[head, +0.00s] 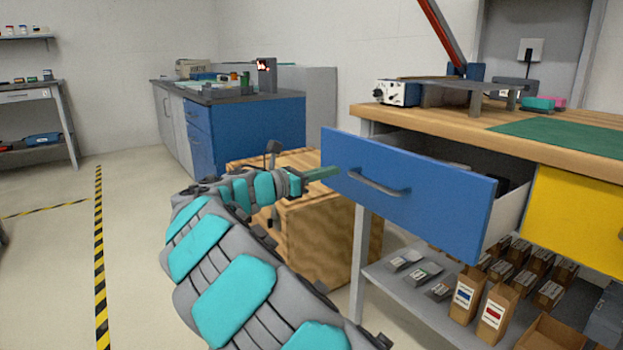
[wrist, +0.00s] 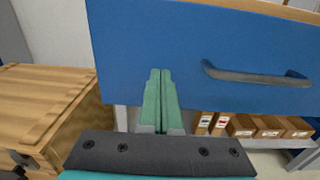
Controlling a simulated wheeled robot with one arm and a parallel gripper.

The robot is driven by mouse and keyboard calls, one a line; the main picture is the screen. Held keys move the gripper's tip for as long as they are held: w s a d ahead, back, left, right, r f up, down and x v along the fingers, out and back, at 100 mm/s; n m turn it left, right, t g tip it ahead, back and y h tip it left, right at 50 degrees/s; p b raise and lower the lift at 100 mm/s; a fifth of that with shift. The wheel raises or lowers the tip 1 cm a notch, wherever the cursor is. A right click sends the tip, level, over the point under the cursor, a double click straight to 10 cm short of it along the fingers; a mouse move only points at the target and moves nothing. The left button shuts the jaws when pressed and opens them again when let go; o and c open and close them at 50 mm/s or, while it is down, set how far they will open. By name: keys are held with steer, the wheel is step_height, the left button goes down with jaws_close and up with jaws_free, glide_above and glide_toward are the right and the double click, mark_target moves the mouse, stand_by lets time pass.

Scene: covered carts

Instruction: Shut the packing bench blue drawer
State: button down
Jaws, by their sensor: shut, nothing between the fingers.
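The packing bench (head: 440,118) has a wooden top and stands at the right in the head view. Its blue drawer (head: 445,208) is pulled out, with its open inside showing behind the front panel. A dark bar handle (head: 365,182) sits on the front. My gripper (head: 336,170) is shut and empty, its green fingers pointing at the left part of the drawer front. In the wrist view the fingertips (wrist: 161,72) overlap the blue front (wrist: 200,40), left of the handle (wrist: 255,76). I cannot tell whether they touch it.
A wooden crate (head: 315,235) stands left of the bench, close by my arm. A yellow drawer (head: 575,220) is right of the blue one. A lower shelf (head: 390,285) holds several small boxes. Open floor with striped tape (head: 99,250) lies at the left.

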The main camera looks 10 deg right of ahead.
steer(key=shift+w+d, duration=0.2)
steer(key=shift+d, duration=0.4)
steer(key=shift+d, duration=0.2)
steer(key=p+x, duration=0.9)
steer(key=x, duration=0.8)
steer(key=shift+w+p, duration=0.1)
steer(key=shift+p, duration=0.2)
steer(key=shift+d, duration=0.15)
